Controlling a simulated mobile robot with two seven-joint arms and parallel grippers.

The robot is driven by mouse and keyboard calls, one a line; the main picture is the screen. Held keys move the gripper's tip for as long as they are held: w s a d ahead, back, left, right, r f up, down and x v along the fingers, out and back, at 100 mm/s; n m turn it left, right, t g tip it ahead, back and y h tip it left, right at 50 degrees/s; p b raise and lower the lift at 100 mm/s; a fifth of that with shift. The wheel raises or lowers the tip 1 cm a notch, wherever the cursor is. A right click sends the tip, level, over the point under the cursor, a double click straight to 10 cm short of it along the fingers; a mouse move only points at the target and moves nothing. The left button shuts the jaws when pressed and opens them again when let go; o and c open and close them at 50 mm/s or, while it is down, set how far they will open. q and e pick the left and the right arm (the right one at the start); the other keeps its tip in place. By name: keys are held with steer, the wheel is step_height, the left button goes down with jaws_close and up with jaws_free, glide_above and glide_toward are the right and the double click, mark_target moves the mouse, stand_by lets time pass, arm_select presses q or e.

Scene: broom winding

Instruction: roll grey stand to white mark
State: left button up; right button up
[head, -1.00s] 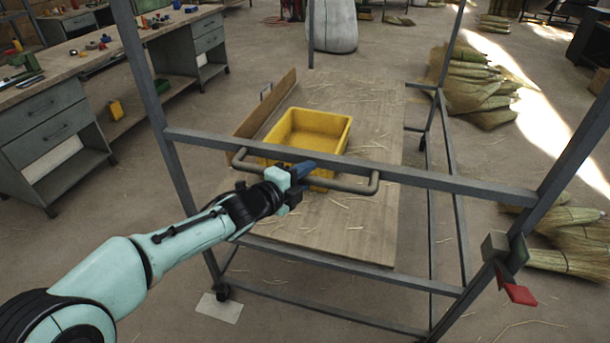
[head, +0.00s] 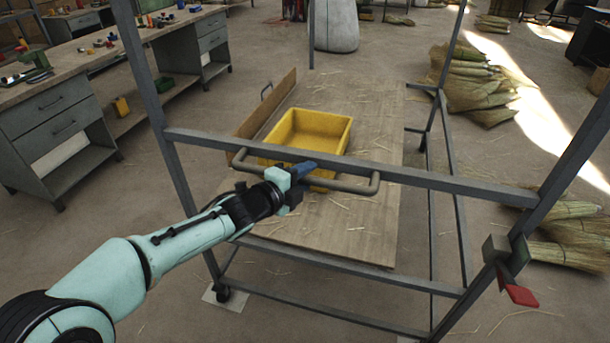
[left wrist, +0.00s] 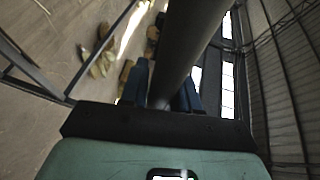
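The grey stand (head: 345,170) is a metal frame with a board (head: 330,235) low inside it and a bent bar handle (head: 345,186) on the near rail. My left gripper (head: 298,172) is shut on the handle, left of its middle. In the left wrist view, its blue fingers (left wrist: 163,88) lie on both sides of the dark handle bar (left wrist: 180,50). The white mark (head: 234,299) is a flat patch on the floor at the stand's near left corner. The caster (head: 222,293) there covers part of it in the picture. My right gripper is not in view.
A yellow bin (head: 312,134) sits on the board amid loose straw. A workbench with drawers (head: 50,107) stands at the left. Broom bundles (head: 475,90) lie on the floor at the right. A red-tabbed clamp (head: 508,260) is on the near right post. A white sack (head: 335,25) stands behind.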

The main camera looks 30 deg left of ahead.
arm_select(q)
steer(key=shift+o, duration=1)
steer(key=shift+s+r, duration=0.1)
steer(key=shift+s, duration=0.1)
steer(key=p+v, duration=0.2)
steer(key=v, duration=1.1)
steer(key=shift+p, duration=0.35)
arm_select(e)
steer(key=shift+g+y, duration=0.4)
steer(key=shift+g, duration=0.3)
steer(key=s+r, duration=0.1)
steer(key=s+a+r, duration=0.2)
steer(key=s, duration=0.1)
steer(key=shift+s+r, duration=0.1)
